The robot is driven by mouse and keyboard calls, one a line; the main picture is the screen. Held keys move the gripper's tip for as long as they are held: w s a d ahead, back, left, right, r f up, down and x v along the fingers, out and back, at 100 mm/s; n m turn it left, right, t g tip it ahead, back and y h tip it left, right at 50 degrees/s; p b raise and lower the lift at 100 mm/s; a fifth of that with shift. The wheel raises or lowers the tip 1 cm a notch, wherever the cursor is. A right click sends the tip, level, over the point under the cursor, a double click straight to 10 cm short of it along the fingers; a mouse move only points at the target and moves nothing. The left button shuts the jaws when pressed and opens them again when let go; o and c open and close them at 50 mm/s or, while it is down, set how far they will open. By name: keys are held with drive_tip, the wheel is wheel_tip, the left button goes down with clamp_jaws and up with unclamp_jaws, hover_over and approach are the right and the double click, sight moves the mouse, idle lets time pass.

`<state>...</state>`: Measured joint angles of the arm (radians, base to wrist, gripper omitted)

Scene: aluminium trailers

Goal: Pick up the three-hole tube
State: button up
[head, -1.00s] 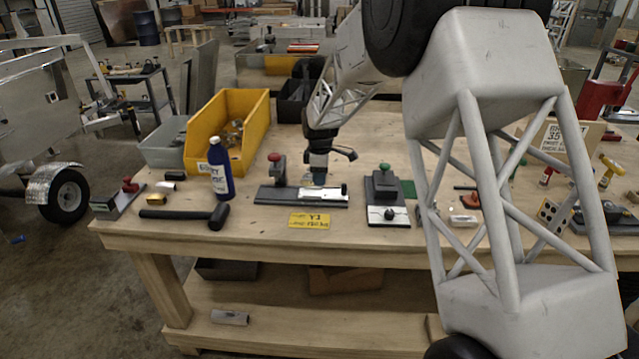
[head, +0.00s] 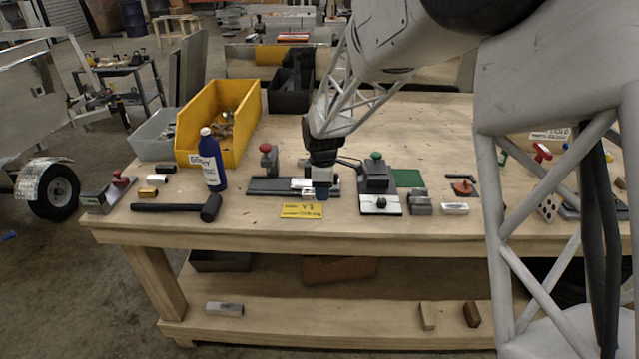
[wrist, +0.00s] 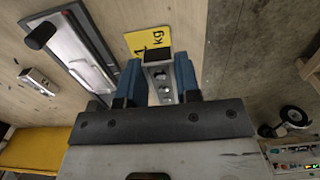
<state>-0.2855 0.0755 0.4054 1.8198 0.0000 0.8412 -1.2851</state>
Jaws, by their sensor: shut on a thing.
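In the wrist view, the blue fingers of my gripper (wrist: 160,80) are shut on a silver three-hole tube (wrist: 163,84). Round holes show along its face, and its far end looks dark. Its near part is hidden by the gripper body. In the head view my gripper (head: 322,192) is low over the front of the wooden bench, at the right end of a dark flat fixture (head: 265,186) and just behind a yellow label (head: 302,211). The tube cannot be made out clearly there. I cannot tell whether it is clear of the bench.
A green-knobbed fixture (head: 380,204) stands close to the right of my gripper. A red-knobbed clamp (head: 268,160), a blue bottle (head: 211,162), a black mallet (head: 180,207) and a yellow bin (head: 242,120) are to the left. Small metal blocks (head: 421,204) lie to the right.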

drive_tip(key=shift+s+d+r, duration=0.1)
drive_tip(key=shift+s+d, duration=0.15)
drive_tip(key=shift+s, duration=0.65)
drive_tip(key=shift+w, duration=0.1)
